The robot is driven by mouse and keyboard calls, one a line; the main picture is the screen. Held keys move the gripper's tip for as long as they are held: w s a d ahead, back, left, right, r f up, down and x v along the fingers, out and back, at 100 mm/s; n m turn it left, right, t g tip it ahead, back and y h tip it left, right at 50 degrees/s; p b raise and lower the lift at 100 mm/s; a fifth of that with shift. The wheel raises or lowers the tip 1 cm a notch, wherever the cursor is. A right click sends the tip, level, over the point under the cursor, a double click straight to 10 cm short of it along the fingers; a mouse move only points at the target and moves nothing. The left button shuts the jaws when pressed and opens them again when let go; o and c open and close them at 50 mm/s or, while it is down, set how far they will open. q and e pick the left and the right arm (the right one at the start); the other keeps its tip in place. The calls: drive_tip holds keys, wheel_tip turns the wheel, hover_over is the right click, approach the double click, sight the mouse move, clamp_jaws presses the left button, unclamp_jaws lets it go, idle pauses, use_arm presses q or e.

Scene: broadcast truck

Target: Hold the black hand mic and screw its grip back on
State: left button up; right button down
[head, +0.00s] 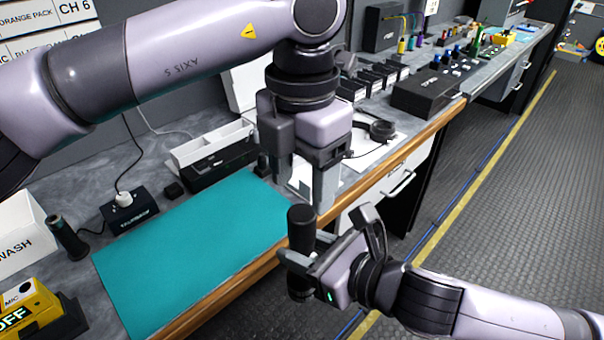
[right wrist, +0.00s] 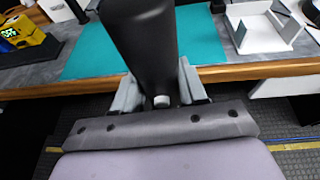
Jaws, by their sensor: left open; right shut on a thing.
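My right gripper (head: 306,256) is shut on a black cylinder, which I take to be the black hand mic (head: 301,230). It is held roughly upright in front of the bench edge. In the right wrist view the mic (right wrist: 143,45) stands between the fingers, with a small pale stub at its lower end. My left gripper (head: 306,188) is open, pointing down just above and behind the mic, apart from it.
A teal mat (head: 190,262) covers the near bench (head: 75,190). A yellow box (head: 30,305) and a white bin (head: 22,235) stand at the left. A black charger-like box (head: 128,208), an open white tray (head: 210,146) and a headset (head: 380,130) lie behind. The mat is clear.

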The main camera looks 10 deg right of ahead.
sight(302, 213)
use_arm(q)
drive_tip(key=shift+f, duration=4)
drive_tip(key=shift+c, duration=0.3)
drive_tip(key=c, duration=1)
drive_tip(key=o, duration=1.2)
drive_tip(key=shift+o, duration=0.2)
drive_tip(key=shift+r, duration=0.1)
